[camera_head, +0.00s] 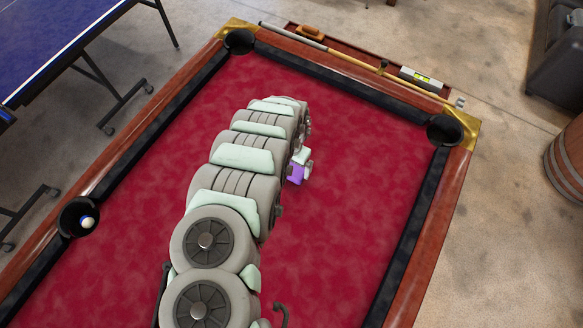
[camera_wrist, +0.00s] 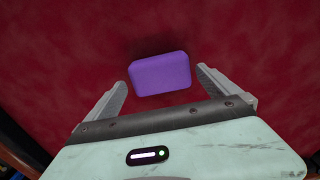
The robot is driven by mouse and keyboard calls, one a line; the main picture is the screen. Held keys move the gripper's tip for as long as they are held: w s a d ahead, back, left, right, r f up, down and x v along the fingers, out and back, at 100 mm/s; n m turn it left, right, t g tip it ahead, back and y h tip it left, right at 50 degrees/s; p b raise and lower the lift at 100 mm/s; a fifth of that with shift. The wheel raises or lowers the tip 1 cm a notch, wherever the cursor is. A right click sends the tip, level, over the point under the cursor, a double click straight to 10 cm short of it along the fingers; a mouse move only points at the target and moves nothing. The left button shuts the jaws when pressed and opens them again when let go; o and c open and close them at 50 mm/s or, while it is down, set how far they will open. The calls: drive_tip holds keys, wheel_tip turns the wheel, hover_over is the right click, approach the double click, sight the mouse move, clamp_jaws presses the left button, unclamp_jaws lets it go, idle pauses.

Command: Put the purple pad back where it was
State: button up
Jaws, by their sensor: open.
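The purple pad (camera_wrist: 160,75) is a small rounded block. It shows in the wrist view between the two fingers of my gripper (camera_wrist: 163,80), with a narrow gap on each side. In the head view the pad (camera_head: 296,174) is partly hidden beside my arm, over the red cloth (camera_head: 345,130) of the pool table. My gripper (camera_head: 303,163) is open around the pad there. I cannot tell whether the pad touches the cloth.
Dark pockets sit at the corners and left side; a pale ball (camera_head: 87,222) is in the left one. Beyond the far rail, a ledge holds a cue (camera_head: 350,58), a brown block (camera_head: 311,31) and a yellow-green level (camera_head: 421,78). The cloth right of my arm is clear.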

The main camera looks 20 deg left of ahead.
sight(291, 169)
wheel_tip(291, 169, up, 8)
drive_tip(key=shift+r, duration=0.15)
idle(0.3)
